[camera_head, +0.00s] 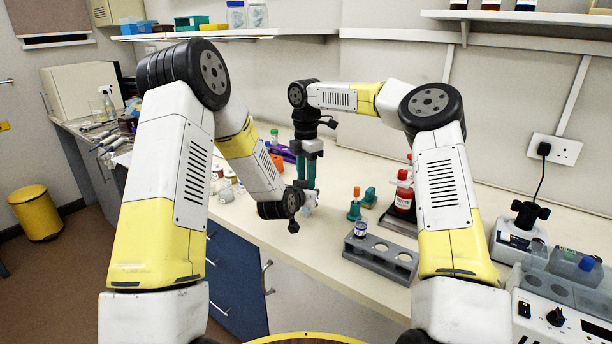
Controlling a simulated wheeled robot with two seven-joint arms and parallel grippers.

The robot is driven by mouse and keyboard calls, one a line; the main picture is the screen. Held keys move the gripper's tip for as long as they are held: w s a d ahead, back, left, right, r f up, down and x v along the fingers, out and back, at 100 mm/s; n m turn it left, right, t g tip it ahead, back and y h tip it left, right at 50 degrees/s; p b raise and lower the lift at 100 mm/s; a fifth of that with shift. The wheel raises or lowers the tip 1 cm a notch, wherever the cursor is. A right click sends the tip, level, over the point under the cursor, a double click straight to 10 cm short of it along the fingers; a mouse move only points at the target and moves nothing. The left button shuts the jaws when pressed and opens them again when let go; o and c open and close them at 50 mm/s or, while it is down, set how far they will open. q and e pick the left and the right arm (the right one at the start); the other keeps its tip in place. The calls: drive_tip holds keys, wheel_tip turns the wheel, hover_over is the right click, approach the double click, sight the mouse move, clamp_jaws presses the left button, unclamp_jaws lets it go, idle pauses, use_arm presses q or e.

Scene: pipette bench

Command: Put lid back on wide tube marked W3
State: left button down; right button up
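A wide tube with a dark blue label (361,229) stands upright in the left hole of a grey rack (381,262); its marking is too small to read. I cannot tell which small object is the W3 lid. My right gripper (305,183) points down over the bench, behind and left of the rack. Its teal fingers are close together, and I cannot tell whether anything is between them. My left gripper (308,204) is mostly hidden behind its own wrist, in front of the right one; its finger state does not show.
An orange-topped teal item (355,204) and red bottles (404,192) stand behind the rack. Small white items (226,194) lie left, partly behind my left arm. A device with a dial (555,317) stands at right. Bare bench lies left of the rack.

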clamp_jaws()
drive_tip(key=shift+m, duration=1.7)
drive_tip(key=shift+o, duration=1.8)
unclamp_jaws()
drive_tip(key=shift+r, duration=2.35)
drive_tip(key=shift+o, duration=0.4)
drive_tip(key=o, duration=0.5)
drive_tip(key=shift+f, duration=0.1)
